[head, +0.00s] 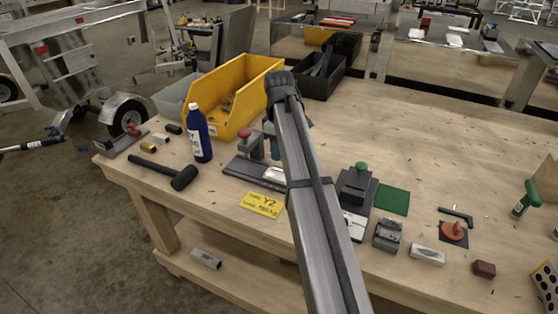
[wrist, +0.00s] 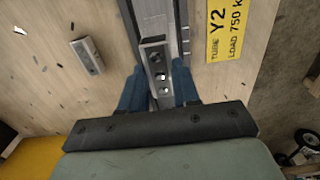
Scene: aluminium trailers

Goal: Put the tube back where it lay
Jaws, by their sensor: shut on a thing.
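My gripper (wrist: 160,88) has its blue fingers closed on the sides of a grey metal tube (wrist: 153,52) with round holes in its face. In the head view a blue finger of my gripper (head: 272,147) shows beside my arm, and the light end of the tube (head: 275,174) shows below it. A dark long fixture (head: 241,168) lies on the bench under the tube. I cannot tell whether the tube touches it. The yellow label (head: 262,205) reading "TUBE Y2 LOAD 750 kg" lies in front of the fixture; it also shows in the wrist view (wrist: 228,30).
A dark block with a green knob (head: 357,185) is to the right. My arm hides part of the bench.

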